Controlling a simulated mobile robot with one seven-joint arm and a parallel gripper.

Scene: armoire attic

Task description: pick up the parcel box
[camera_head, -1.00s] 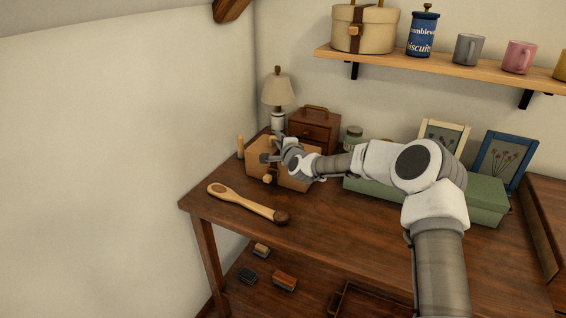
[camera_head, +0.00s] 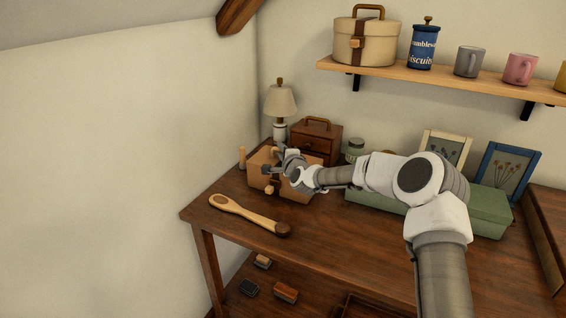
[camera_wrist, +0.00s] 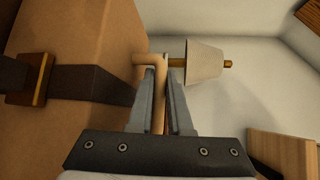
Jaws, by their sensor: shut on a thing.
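The parcel box (camera_head: 300,192) is tan with a dark strap and a small buckle. It appears to rest on the left part of the desk (camera_head: 350,240), partly hidden by my gripper and wrist. In the wrist view the box (camera_wrist: 85,35) fills the left side, with its strap and brass buckle close. My gripper (camera_head: 274,161) is at the box's upper part. In the wrist view my gripper (camera_wrist: 161,68) is shut on a tan bent piece (camera_wrist: 150,60), which looks like the box's handle. Where that piece joins the box is hidden.
A lamp (camera_head: 280,102) and small dark chest (camera_head: 316,138) stand behind the box. A wooden brush (camera_head: 245,212) lies in front, and a green box (camera_head: 475,207) to the right. A shelf (camera_head: 440,78) with mugs is above. The wall (camera_head: 110,130) is close on the left.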

